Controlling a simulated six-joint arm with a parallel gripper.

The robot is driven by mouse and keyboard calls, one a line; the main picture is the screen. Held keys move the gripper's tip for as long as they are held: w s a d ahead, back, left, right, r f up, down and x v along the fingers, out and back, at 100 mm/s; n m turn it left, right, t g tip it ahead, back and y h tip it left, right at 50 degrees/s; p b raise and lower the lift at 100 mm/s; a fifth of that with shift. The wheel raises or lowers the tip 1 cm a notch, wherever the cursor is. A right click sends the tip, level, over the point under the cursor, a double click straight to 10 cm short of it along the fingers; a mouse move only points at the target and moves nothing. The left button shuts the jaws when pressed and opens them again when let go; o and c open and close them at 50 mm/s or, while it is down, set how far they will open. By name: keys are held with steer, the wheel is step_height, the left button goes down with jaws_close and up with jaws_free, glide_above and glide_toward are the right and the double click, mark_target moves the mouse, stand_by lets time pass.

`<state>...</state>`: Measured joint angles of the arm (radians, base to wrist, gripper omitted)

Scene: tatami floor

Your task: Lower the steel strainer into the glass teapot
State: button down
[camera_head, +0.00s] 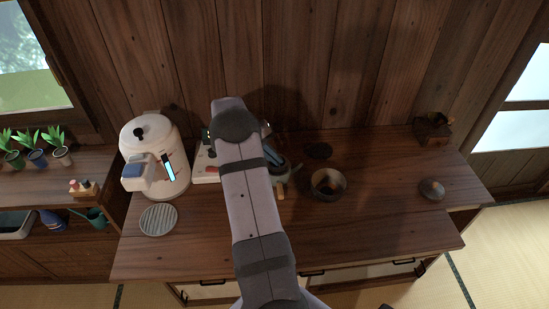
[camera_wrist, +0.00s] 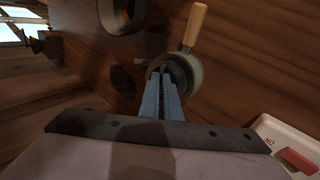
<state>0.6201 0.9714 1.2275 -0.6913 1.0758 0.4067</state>
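My gripper (camera_wrist: 163,78) has its two blue fingers almost together, with a thin dark sliver between them. Their tips meet a dark grey metal ring, which looks like the steel strainer (camera_wrist: 186,70). The ring is at the mouth of a pale grey-green pot with a wooden side handle, which looks like the teapot (camera_wrist: 197,76). In the head view, my arm partly covers the teapot (camera_head: 294,171), and the blue fingers (camera_head: 277,163) show over it. How deep the strainer sits in the pot cannot be told, and the fingers hide part of the ring.
A brown open bowl (camera_head: 328,185) stands just right of the teapot, with a dark disc (camera_head: 318,151) behind it. A white electric pot (camera_head: 155,160), a grey slatted round (camera_head: 159,220) and a white device with a red switch (camera_wrist: 290,150) are left. The counter's front right is clear.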

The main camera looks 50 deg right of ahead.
steer(key=shift+f+b, duration=0.5)
steer(key=shift+f, duration=0.05)
stand_by(0.7)
steer(key=c, duration=1.9)
jaws_free()
steer(key=shift+b+v, duration=1.15)
steer(key=shift+v, duration=2.6)
